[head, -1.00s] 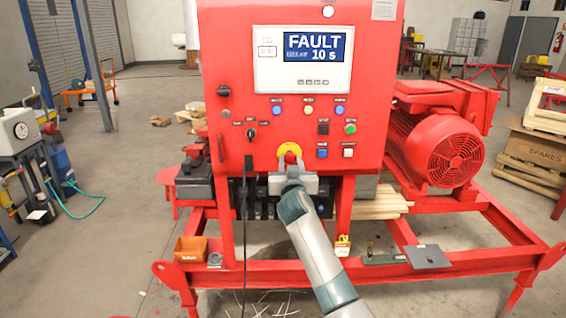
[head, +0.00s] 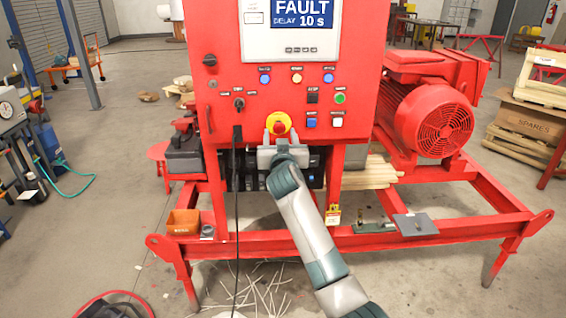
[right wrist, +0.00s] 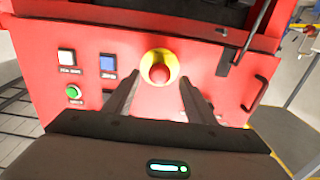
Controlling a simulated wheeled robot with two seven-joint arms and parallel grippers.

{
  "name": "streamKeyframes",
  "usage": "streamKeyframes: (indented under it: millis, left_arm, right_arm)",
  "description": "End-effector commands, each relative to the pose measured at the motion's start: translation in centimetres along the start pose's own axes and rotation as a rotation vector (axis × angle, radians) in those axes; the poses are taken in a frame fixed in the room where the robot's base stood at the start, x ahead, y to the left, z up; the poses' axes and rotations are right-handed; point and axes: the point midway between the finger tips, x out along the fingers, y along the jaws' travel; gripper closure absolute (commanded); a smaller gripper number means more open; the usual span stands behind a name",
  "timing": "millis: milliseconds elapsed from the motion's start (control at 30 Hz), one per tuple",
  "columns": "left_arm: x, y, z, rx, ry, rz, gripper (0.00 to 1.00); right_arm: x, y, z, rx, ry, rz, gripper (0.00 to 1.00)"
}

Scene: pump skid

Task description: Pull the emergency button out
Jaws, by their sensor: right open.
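The emergency button (head: 279,123) is a red mushroom head on a yellow collar, low on the front of the red control panel (head: 221,124). In the right wrist view the button (right wrist: 159,73) lies between the two dark fingers of my right gripper (right wrist: 158,85). The fingers are apart, one on each side, and do not visibly touch the red head. In the head view my right gripper (head: 279,138) is just below and in front of the button. The panel screen (head: 303,14) reads "FAULT" and "DELAY 10 s". My left gripper is out of view.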

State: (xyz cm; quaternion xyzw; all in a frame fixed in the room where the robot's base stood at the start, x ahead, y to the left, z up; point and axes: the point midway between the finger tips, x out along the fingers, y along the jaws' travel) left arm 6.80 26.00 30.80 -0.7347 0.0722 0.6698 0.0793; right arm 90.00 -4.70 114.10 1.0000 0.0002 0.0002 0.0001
Motion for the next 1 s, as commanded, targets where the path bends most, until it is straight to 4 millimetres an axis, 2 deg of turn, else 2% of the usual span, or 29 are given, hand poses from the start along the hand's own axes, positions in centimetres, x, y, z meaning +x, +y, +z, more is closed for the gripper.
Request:
streamKeyframes:
  millis: [200,367,800,1000]
  left_arm:
    - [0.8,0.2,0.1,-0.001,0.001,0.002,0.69]
    - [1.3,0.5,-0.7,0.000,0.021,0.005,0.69]
    - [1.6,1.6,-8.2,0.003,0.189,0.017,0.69]
    - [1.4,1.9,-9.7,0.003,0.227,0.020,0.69]
  right_arm:
    - [-3.0,0.0,0.2,0.002,0.001,-0.001,0.50]
    - [-5.5,0.0,0.3,0.003,0.000,-0.001,0.50]
    - [-12.7,-0.1,0.2,0.004,0.000,-0.002,0.50]
    - [-14.8,-0.1,0.2,0.002,-0.001,-0.002,0.50]
